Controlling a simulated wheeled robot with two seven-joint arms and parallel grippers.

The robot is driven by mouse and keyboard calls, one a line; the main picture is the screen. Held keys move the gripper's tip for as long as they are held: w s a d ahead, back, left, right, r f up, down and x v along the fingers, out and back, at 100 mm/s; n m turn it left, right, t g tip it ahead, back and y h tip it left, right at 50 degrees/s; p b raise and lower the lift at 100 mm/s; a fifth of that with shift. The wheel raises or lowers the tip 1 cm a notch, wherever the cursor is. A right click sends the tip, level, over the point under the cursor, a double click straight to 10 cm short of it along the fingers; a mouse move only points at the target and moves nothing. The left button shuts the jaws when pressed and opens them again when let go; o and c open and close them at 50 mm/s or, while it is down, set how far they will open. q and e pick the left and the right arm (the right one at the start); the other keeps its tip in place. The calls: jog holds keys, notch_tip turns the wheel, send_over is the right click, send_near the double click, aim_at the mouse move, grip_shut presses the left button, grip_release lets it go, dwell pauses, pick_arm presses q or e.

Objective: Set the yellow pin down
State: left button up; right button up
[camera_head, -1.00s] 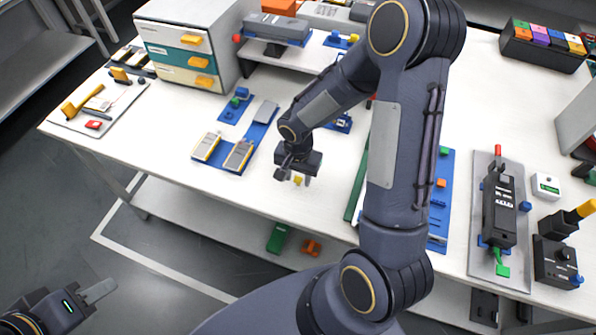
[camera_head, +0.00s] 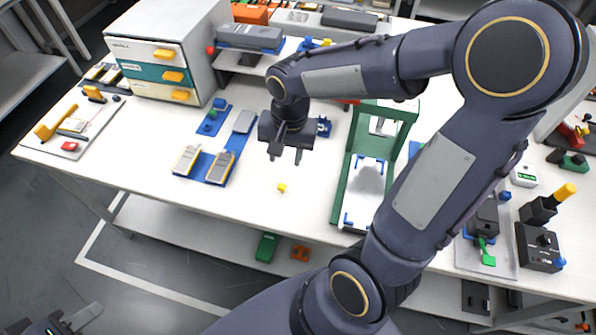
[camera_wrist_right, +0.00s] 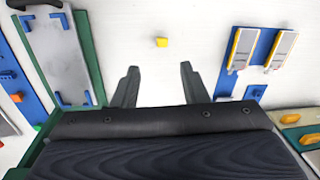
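The yellow pin (camera_head: 282,187) lies on the bare white tabletop, between the blue tray of pouch cells and the green-framed stand. It also shows in the right wrist view (camera_wrist_right: 161,42), ahead of the fingertips and apart from them. My right gripper (camera_head: 286,160) is open and empty above the table, behind the pin in the head view. Its two spread fingers show in the right wrist view (camera_wrist_right: 157,68) with only white table between them. My left gripper (camera_head: 92,314) is at the lower left corner, off the table, and only partly in view; its opening cannot be told.
The blue tray (camera_head: 209,178) with pouch cells lies left of the pin. The green-framed stand (camera_head: 339,190) is to its right. A drawer cabinet (camera_head: 205,50) stands at the back left. The tabletop around the pin is clear.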

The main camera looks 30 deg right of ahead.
jog(key=s+a+r+n+t+y, duration=0.1)
jog(key=s+r+n+t, duration=0.1)
jog(key=s, duration=0.4)
jog(key=s+a+r+n+t+y, duration=0.2)
jog(key=s+r+n, duration=0.2)
jog(key=s, duration=0.3)
jog(key=shift+s+r+n+t, duration=0.25)
jog(key=shift+n+t, duration=0.15)
jog(key=shift+n, duration=0.1)
jog(key=shift+a, duration=0.1)
